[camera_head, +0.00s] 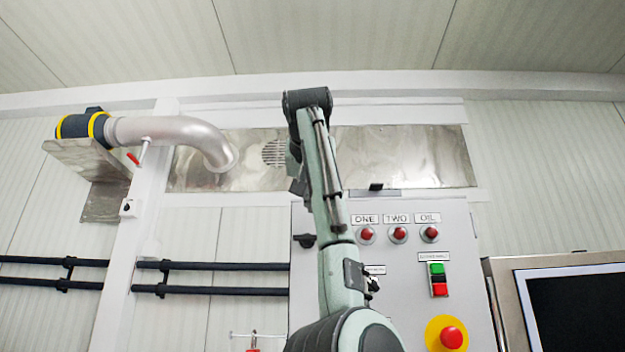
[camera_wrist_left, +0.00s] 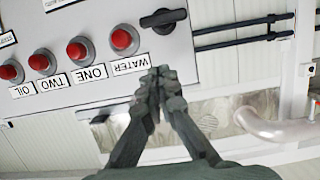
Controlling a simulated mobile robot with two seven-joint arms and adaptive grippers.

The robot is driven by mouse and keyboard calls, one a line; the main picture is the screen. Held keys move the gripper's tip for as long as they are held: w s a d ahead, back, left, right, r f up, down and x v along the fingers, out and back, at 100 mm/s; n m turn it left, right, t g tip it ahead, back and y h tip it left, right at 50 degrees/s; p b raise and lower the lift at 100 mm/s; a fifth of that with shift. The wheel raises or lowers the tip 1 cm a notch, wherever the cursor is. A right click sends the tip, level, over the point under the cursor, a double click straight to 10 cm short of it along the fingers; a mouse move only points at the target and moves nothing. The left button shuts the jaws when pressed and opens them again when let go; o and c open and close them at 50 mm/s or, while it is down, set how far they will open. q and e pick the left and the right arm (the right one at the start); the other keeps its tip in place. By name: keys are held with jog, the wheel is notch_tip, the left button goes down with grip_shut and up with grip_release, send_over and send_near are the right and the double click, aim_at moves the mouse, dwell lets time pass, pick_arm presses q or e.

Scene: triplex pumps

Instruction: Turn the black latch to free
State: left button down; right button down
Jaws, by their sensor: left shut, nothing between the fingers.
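A black latch-like handle (camera_head: 305,240) sits at the left edge of the grey control panel, just left of my arm in the head view. In the left wrist view, which shows the panel upside down, the black handle (camera_wrist_left: 163,20) lies roughly sideways across its round base. My left gripper (camera_wrist_left: 160,76) is shut and empty. Its fingertips appear just below the handle in that picture, beside the WATER label; I cannot tell if they touch the panel. In the head view my left arm covers part of the panel, and its fingertips cannot be made out. My right gripper is not in view.
The panel (camera_head: 403,272) carries red lamps or buttons labelled ONE, TWO and OIL, a green-red switch (camera_head: 438,280) and a yellow-ringed red button (camera_head: 452,337). A monitor (camera_head: 575,305) stands at right. Dark pipes (camera_head: 215,278) and a silver duct (camera_head: 170,130) are at left.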

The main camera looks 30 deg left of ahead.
aim_at(306, 237)
pick_arm(q)
jog(key=shift+w+a+f, duration=0.1)
jog(key=shift+f, duration=1.9)
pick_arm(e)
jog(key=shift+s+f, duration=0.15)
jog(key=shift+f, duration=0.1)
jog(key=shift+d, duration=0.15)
